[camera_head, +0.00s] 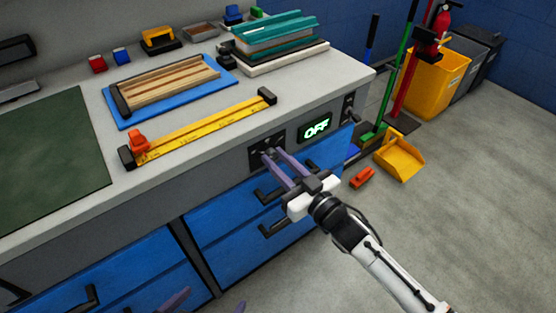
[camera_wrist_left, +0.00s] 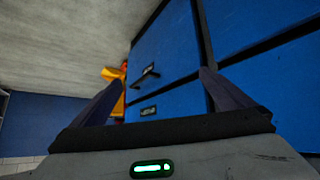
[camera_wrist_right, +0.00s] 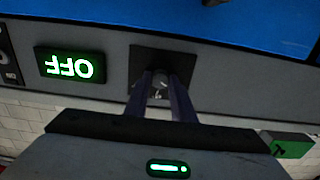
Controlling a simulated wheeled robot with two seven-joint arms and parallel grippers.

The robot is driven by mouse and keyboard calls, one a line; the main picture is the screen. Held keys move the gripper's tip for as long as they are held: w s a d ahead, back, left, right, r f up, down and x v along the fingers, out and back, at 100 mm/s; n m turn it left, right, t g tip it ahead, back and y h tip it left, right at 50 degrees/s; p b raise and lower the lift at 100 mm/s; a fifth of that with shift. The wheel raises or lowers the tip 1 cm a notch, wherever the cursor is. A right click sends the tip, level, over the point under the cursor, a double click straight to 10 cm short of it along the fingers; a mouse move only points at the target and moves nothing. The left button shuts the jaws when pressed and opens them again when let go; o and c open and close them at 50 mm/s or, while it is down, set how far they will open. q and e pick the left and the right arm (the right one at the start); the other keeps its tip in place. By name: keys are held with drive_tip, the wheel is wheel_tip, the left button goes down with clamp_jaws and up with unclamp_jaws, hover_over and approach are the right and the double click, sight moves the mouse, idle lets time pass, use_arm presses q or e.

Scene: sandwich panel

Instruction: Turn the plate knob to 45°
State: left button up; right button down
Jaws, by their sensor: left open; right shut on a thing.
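The knob (camera_wrist_right: 159,84) sits on a dark square panel (camera_wrist_right: 183,62) in the bench's front face, partly hidden by my fingers. The panel also shows in the head view (camera_head: 254,157). My right gripper (camera_head: 271,153) reaches it from the front and is shut on the knob, with a finger on each side. The knob's angle cannot be read. A green-lit display (camera_head: 316,127) beside it reads OFF; it appears upside down in the right wrist view (camera_wrist_right: 69,66). My left gripper (camera_head: 208,304) is open and empty, low before the blue drawers, at the bottom edge of the head view.
Blue drawers (camera_head: 225,228) with black handles lie below the panel. On the bench are a yellow ruler clamp (camera_head: 205,128), wood strips on a blue board (camera_head: 165,85) and teal panels (camera_head: 275,35). A yellow dustpan (camera_head: 400,157) and bin (camera_head: 436,82) stand right.

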drive_tip(key=shift+m, duration=0.3)
drive_tip(key=shift+p, duration=0.3)
drive_tip(key=shift+r+m+p, duration=0.1)
drive_tip(key=shift+m+p, duration=0.45)
drive_tip(key=shift+m, duration=1.65)
drive_tip(key=m, duration=0.4)
drive_tip(key=shift+m, duration=0.9)
use_arm(q)
drive_tip(key=shift+s+a+r, duration=0.1)
drive_tip(key=shift+a+r, duration=0.15)
drive_tip(key=shift+r, duration=0.35)
use_arm(e)
drive_tip(key=shift+m, duration=0.5)
use_arm(q)
drive_tip(key=shift+f, duration=0.1)
